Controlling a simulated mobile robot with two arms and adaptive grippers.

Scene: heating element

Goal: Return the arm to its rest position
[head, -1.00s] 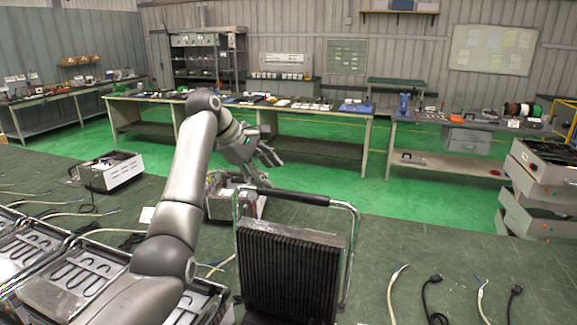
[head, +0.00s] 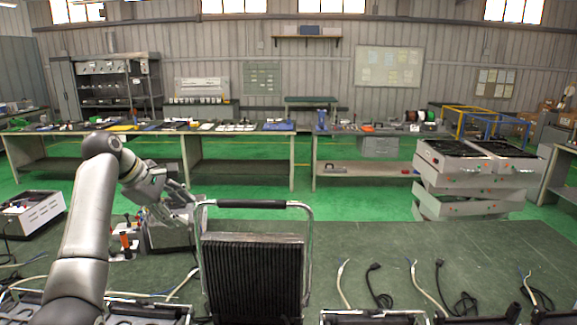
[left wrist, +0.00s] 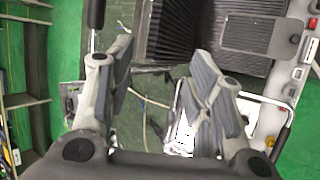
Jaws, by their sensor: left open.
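My left arm comes in from the left in the head view. Its gripper (head: 181,204) is raised over the far side of the green worktable (head: 365,240), near a metal box unit (head: 165,236). In the left wrist view the gripper's two fingers (left wrist: 160,88) are spread apart with nothing between them. Below them show the table, pale cables and part of a metal frame. My right gripper is in neither view.
A black ribbed unit with a chrome handle (head: 253,270) stands upright at the table's front, right of my left gripper. Several cables (head: 425,285) lie to the right. A white box (head: 30,212) sits at the left. Stacked grey cases (head: 470,180) stand beyond the table.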

